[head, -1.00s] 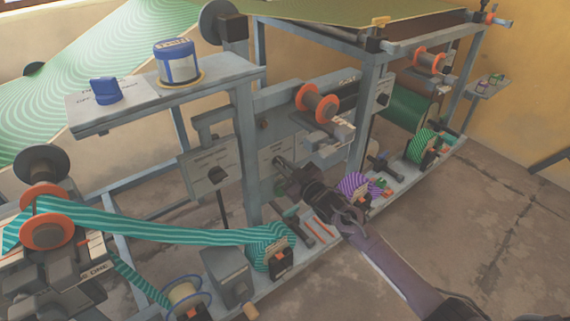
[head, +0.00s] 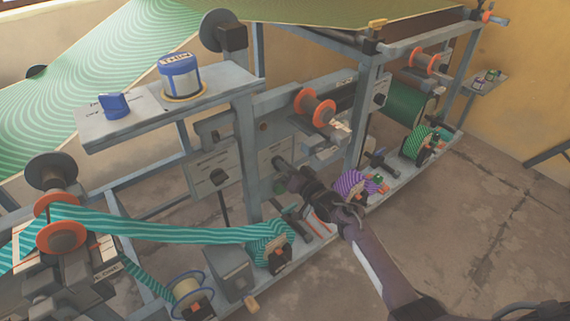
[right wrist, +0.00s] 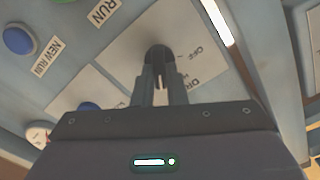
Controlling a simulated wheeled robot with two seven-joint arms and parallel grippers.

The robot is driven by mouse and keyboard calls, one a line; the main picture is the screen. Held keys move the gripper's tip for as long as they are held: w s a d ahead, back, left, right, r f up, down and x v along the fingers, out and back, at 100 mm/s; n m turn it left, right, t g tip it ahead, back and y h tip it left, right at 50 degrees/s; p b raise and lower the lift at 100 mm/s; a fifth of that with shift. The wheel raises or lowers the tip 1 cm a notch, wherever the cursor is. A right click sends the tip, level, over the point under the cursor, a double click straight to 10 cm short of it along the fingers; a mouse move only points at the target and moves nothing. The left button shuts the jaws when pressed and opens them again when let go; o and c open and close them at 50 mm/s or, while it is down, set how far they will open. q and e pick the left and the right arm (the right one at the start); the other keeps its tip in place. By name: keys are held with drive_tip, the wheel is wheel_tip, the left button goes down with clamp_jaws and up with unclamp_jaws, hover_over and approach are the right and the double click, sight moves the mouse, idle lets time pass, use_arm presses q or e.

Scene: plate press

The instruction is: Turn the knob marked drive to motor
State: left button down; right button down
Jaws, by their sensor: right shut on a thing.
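The knob (right wrist: 158,54) is dark and round, on a pale plate (right wrist: 118,52) in the right wrist view. The plate's lettering is partly covered; "OFF" and the letters "DR" show to the right of the knob. My right gripper (right wrist: 160,82) is shut on the knob, with its two fingers on either side of it. In the head view my right gripper (head: 284,166) reaches to the machine's front panel, and the knob is hidden there. I cannot read which mark the knob points to. My left gripper is not in view.
A blue button (right wrist: 18,40) by a "NEW RUN" label and a "RUN" label (right wrist: 103,11) lie left of the plate. A purple striped roll (head: 354,186) sits close to my right arm.

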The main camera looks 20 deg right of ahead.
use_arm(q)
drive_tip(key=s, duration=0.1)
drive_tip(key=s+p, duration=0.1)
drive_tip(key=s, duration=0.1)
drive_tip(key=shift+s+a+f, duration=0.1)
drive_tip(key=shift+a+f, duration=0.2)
use_arm(e)
drive_tip(key=m, duration=0.5)
drive_tip(key=shift+f, duration=0.15)
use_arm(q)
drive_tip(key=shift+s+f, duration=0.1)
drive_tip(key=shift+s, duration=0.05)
use_arm(e)
drive_tip(key=c, duration=1.5)
unclamp_jaws()
drive_tip(key=shift+d, duration=0.1)
drive_tip(key=shift+o, duration=0.2)
use_arm(q)
drive_tip(key=shift+p, duration=0.3)
